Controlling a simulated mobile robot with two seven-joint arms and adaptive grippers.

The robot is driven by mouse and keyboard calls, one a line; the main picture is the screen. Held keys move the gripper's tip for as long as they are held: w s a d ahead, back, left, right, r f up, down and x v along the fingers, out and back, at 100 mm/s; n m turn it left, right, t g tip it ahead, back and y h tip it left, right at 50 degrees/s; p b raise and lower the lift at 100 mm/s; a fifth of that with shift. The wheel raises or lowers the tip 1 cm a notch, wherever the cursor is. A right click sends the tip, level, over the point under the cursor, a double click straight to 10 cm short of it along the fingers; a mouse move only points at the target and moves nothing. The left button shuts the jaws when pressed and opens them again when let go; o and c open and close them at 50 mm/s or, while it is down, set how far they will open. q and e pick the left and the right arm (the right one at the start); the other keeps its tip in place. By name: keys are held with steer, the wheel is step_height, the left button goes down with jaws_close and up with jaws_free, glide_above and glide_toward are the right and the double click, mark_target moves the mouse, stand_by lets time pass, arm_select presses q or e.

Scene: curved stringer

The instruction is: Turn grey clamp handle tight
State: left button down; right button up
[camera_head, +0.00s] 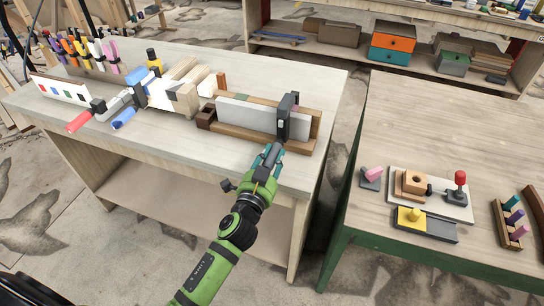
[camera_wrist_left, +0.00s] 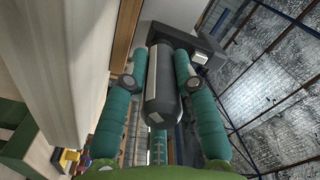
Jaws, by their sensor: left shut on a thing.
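The grey clamp handle (camera_wrist_left: 162,85) is a dark grey rounded cylinder in the left wrist view. It lies between the two teal fingers of my left gripper (camera_wrist_left: 165,78), which is shut on it. The dark clamp (camera_head: 286,117) stands at the right end of a wooden stringer assembly with a white board (camera_head: 246,114) on the table. In the head view my left gripper (camera_head: 268,160) reaches up to the clamp from the front, and the handle is mostly hidden by the fingers. My right gripper is not in view.
The light wooden table (camera_head: 180,160) also holds a red-handled clamp (camera_head: 80,121), a blue-handled clamp (camera_head: 124,118) and a rack of coloured-handled tools (camera_head: 92,50) at left. A green-framed table (camera_head: 430,130) with small fixtures stands at right. A gap of floor separates the tables.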

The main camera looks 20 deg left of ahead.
arm_select(q)
steer(key=m, duration=1.4)
steer(key=shift+m+p, duration=0.3)
steer(key=shift+p, duration=0.1)
steer(key=m+p, duration=0.1)
steer(key=m, duration=0.5)
steer(key=shift+r, duration=0.1)
steer(key=m+p, duration=0.1)
steer(key=m, duration=0.3)
steer(key=shift+m+p, duration=0.35)
steer(key=shift+m, duration=0.05)
steer(key=shift+m+p, duration=0.4)
steer(key=shift+m, duration=0.8)
steer(key=shift+t, duration=0.3)
